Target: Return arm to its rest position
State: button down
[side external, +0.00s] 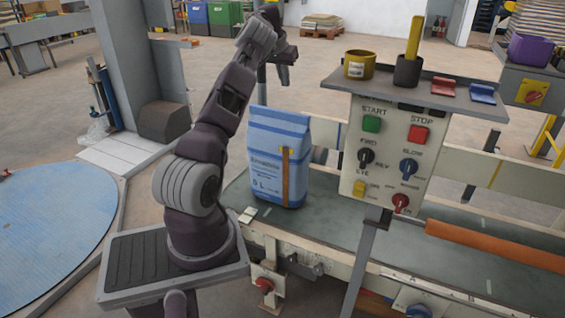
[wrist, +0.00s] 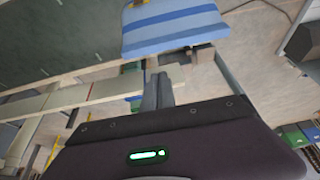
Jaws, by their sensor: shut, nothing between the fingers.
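My gripper (side external: 284,74) is raised above and behind the blue sack in the side external view. In the wrist view the gripper fingers (wrist: 158,92) are together with nothing between them. The blue sack (side external: 270,165) stands upright on the green conveyor belt (side external: 335,220), apart from my gripper. Part of the sack (wrist: 172,28) also shows at the top of the wrist view.
A control panel (side external: 388,150) with buttons and knobs stands right of the sack. Its top shelf (side external: 432,85) holds a yellow cup (side external: 359,65), a dark cup (side external: 407,71) and red and blue clips. An orange roller (side external: 495,246) crosses the belt at right.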

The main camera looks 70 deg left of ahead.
jog(key=w+d+r+n+t, duration=0.1)
jog(key=w+d+r+t, duration=0.1)
jog(key=d+r, duration=0.7)
jog(key=w+d+r+t, duration=0.2)
jog(key=w+d+r, duration=0.1)
jog(key=d+r, duration=0.7)
jog(key=s+d+r+h, duration=0.1)
jog(key=d+r, duration=0.1)
jog(key=d, duration=0.5)
jog(key=s+d+r+h, duration=0.1)
jog(key=d+r, duration=0.2)
jog(key=d, duration=0.5)
jog(key=s+d+f+m+h, duration=0.1)
jog(key=s+d+f+m, duration=0.1)
jog(key=s+d, duration=0.35)
jog(key=s+d+f+m+h, duration=0.1)
jog(key=s+d+m, duration=0.1)
jog(key=d, duration=0.7)
jog(key=s+d+f+m, duration=0.3)
jog(key=s+d+f, duration=0.2)
jog(key=s+f, duration=0.1)
jog(key=s+d+f+m+g, duration=0.1)
jog(key=s+d+f+m, duration=0.2)
jog(key=s+f, duration=0.4)
jog(key=shift+s+d+g+y, duration=0.35)
jog(key=shift+s+d, duration=0.5)
jog(key=shift+s, duration=0.35)
